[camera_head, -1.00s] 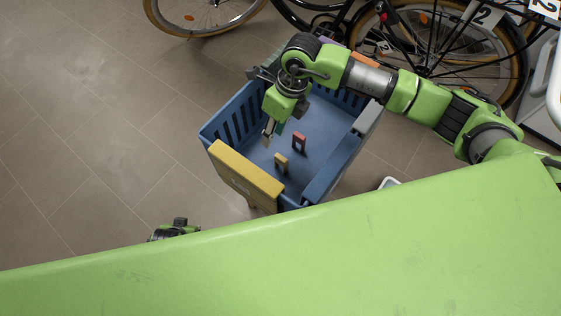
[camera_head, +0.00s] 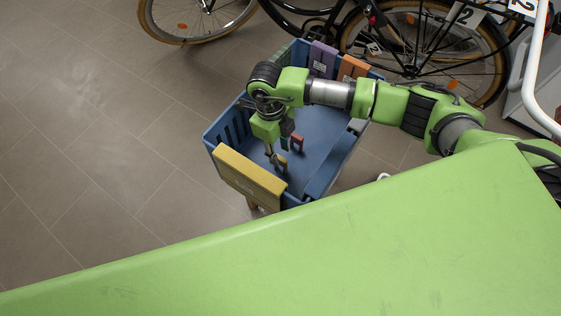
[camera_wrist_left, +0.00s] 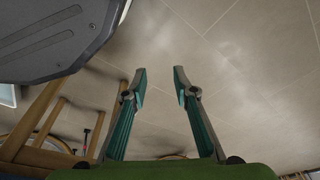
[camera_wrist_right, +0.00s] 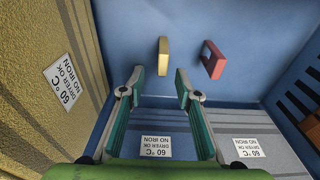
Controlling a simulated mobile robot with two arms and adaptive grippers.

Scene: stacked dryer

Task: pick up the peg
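A small yellow peg (camera_wrist_right: 163,56) and a small red peg (camera_wrist_right: 212,60) stand inside a blue basket, seen in the right wrist view. In the head view, the red peg (camera_head: 297,143) is just right of my right gripper (camera_head: 276,162), and the yellow peg (camera_head: 283,169) is partly hidden by its fingers. My right gripper also shows in the right wrist view (camera_wrist_right: 160,76); it is open and empty, with the yellow peg beyond the gap between its fingertips. My left gripper (camera_wrist_left: 160,77) is open and empty over bare floor, outside the head view.
The blue basket (camera_head: 325,176) has slotted walls. Bicycles (camera_head: 425,45) stand behind. The tiled floor at left is clear.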

